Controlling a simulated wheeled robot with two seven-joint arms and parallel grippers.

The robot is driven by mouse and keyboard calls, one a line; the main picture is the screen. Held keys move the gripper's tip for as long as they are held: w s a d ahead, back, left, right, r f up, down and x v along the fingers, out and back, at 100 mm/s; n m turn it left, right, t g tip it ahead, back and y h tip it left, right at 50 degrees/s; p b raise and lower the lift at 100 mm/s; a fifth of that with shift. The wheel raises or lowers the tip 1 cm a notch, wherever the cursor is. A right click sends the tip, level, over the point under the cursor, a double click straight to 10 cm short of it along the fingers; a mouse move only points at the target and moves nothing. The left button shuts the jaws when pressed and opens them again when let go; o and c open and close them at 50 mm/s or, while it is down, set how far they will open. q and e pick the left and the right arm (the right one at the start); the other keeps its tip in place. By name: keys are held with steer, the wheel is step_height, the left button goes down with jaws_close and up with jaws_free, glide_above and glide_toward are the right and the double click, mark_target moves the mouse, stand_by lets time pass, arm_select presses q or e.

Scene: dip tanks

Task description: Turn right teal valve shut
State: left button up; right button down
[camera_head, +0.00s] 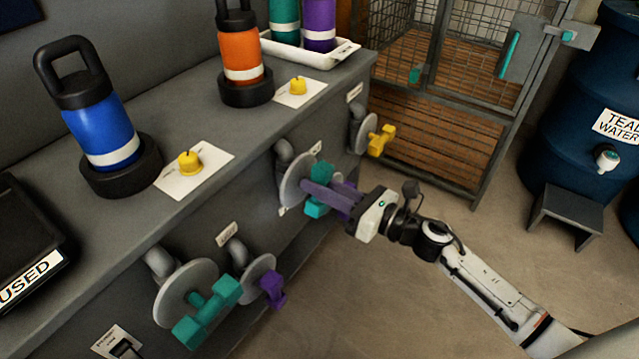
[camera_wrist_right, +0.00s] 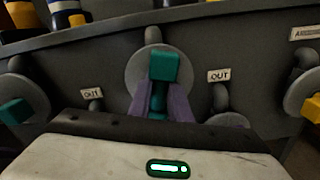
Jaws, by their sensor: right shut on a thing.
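The right teal valve (camera_head: 321,174) sits on a grey round plate on the front of the bench. My right gripper (camera_head: 315,193) is shut on its teal handle, with purple fingers on either side of it. In the right wrist view the handle's block (camera_wrist_right: 164,66) rises between the two fingers (camera_wrist_right: 158,100). The fingers hide the middle of the handle. The left teal valve (camera_head: 207,311) is free, nearer the front left. My left gripper is out of view.
A purple valve (camera_head: 272,289) stands beside the left teal valve, and a yellow valve (camera_head: 381,140) is farther along the bench. Blue (camera_head: 100,125) and orange (camera_head: 240,50) bottles stand on top. A wire cage (camera_head: 440,110) is behind; open floor lies right of the bench.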

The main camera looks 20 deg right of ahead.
steer(key=shift+d+m+p, duration=0.1)
steer(key=shift+m+p, duration=0.2)
steer(key=shift+m, duration=0.7)
steer(key=m+p, duration=0.1)
steer(key=m, duration=0.2)
steer(key=shift+w+d+m, duration=0.1)
steer(key=shift+w+m, duration=0.05)
steer(key=shift+m, duration=0.25)
steer(key=m+p, duration=0.1)
steer(key=m, duration=0.3)
steer(key=shift+f+p, duration=0.15)
steer(key=shift+p, duration=0.25)
steer(key=shift+d+f+m+p, duration=0.1)
steer(key=shift+m+p, duration=0.2)
steer(key=shift+m, duration=0.7)
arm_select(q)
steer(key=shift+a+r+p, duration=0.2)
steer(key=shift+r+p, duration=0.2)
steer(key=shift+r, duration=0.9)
arm_select(e)
steer(key=shift+f+m, duration=0.2)
steer(key=shift+m, duration=1.2)
steer(key=c, duration=1.6)
jaws_free()
steer(key=shift+c, duration=0.2)
